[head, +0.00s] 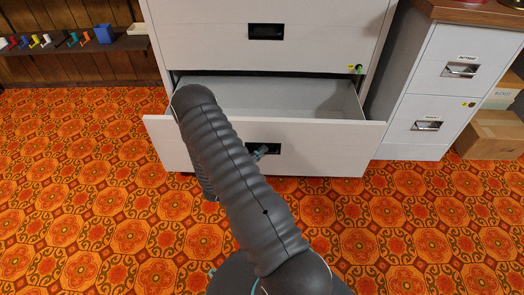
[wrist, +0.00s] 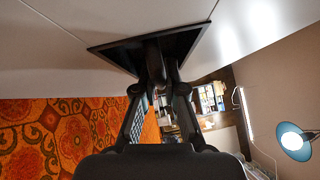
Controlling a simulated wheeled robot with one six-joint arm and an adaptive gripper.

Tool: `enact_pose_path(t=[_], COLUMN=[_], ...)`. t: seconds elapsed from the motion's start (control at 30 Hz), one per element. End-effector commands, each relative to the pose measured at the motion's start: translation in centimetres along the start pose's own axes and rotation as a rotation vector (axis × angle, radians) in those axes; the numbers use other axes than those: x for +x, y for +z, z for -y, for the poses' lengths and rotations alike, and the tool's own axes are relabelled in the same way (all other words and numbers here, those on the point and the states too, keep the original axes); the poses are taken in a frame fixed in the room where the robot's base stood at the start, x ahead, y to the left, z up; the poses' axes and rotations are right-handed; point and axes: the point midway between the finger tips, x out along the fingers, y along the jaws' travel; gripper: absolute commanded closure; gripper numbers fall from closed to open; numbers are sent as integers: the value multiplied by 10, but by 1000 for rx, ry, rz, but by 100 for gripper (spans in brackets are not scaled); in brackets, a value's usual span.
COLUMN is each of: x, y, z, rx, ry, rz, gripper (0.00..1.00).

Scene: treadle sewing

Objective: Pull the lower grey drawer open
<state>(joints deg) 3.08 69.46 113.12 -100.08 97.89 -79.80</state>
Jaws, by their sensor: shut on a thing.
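The lower grey drawer (head: 320,150) stands out from its cabinet in the head view, and its empty-looking inside shows behind the front panel. Its dark recessed handle (head: 274,148) is at the middle of the front. My gripper (head: 262,151) is at this handle, mostly hidden behind my arm. In the wrist view the fingers of my gripper (wrist: 158,90) are closed in on the dark bar of the black handle recess (wrist: 110,48). The drawer front (wrist: 60,75) fills the upper left of that view.
The upper drawer (head: 320,30) is shut. A second cabinet (head: 440,75) stands close on the right, with cardboard boxes (head: 490,135) beyond it. A low shelf (head: 75,46) with small coloured items is at the left. The patterned orange floor (head: 80,190) is clear in front.

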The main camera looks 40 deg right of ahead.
Motion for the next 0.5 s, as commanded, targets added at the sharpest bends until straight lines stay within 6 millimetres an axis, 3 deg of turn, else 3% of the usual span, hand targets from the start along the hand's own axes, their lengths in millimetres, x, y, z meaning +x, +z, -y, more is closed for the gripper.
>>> enact_pose_path(t=[0.07, 0.13, 0.17, 0.5], x=[1, 1, 1, -3], y=[-2, -2, -2, 0], z=[0, 0, 0, 0], rx=[-2, -2, -2, -1], ry=[0, 0, 0, 1], rz=[-5, -5, -5, 1], gripper=[100, 81, 79, 79])
